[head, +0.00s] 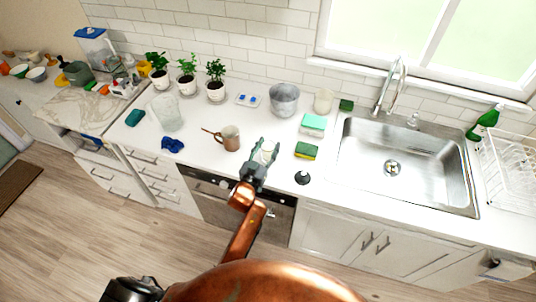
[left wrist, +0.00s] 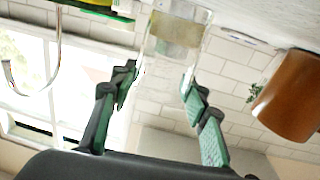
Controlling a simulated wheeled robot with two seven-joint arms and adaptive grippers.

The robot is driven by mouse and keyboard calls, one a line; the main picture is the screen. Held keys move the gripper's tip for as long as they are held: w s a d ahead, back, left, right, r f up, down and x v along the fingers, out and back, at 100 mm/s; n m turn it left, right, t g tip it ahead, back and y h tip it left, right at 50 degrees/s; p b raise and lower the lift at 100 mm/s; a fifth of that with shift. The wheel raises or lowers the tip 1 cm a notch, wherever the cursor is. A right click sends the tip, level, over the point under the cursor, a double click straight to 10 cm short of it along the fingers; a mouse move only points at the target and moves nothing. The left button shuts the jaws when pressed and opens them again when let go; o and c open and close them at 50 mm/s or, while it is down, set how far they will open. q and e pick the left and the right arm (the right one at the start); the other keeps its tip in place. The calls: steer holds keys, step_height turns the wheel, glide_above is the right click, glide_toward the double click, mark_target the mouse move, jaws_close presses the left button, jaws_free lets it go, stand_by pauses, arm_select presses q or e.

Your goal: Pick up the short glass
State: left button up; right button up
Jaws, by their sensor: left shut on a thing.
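The short glass (head: 266,151) is a small clear tumbler over the counter, in front of the backsplash. My left gripper (head: 262,158) is closed around it. In the left wrist view, which looks tilted, the clear glass (left wrist: 178,32) sits between the two green-padded fingers of the left gripper (left wrist: 160,82). Its far end shows a yellowish patch. Whether the glass touches the counter cannot be told. My right gripper is not seen.
A brown mug (head: 231,138) stands just left of the gripper. A green-yellow sponge (head: 306,150) and a black stopper (head: 302,178) lie to its right. The sink (head: 400,185) is further right. A larger clear glass vessel (head: 166,112) stands left. Potted plants line the back.

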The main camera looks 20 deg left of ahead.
arm_select(q)
jaws_close()
steer(key=shift+r, duration=0.25)
